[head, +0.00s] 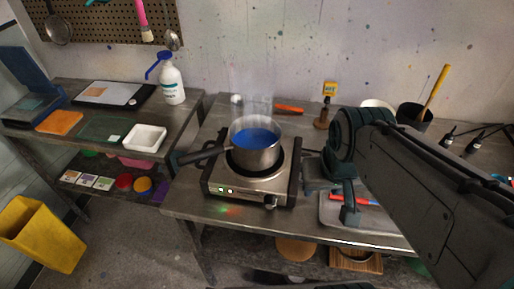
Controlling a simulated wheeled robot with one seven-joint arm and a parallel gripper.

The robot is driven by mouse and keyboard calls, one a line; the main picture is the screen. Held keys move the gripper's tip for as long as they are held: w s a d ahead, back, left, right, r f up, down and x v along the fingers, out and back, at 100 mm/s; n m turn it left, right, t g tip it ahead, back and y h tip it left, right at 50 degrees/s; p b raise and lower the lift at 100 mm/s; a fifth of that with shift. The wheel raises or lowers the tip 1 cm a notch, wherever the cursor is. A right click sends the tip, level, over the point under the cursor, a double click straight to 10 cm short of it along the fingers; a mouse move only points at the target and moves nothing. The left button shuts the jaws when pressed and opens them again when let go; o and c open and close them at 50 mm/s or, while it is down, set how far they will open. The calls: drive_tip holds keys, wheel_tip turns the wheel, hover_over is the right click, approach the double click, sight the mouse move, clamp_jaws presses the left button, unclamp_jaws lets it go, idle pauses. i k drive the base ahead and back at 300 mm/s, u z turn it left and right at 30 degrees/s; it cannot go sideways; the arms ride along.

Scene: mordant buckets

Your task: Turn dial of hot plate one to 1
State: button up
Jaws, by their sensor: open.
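A steel hot plate (248,190) stands on the metal table. Its dial (271,201) is at the right of the front panel, and its setting is too small to read. My gripper (334,199) is open, to the right of the hot plate and apart from the dial. My arm comes in from the right.
A tray (390,238) with a red-handled tool lies beneath my arm. A dark cup (412,117) with a yellow-handled tool stands behind. The table in front of the dial is clear. A side table at left holds a white tray (144,137) and a spray bottle (172,82).

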sight(271, 201)
drive_tip(key=z, duration=0.3)
drive_tip(key=k, duration=1.05)
drive_tip(key=u, duration=0.45)
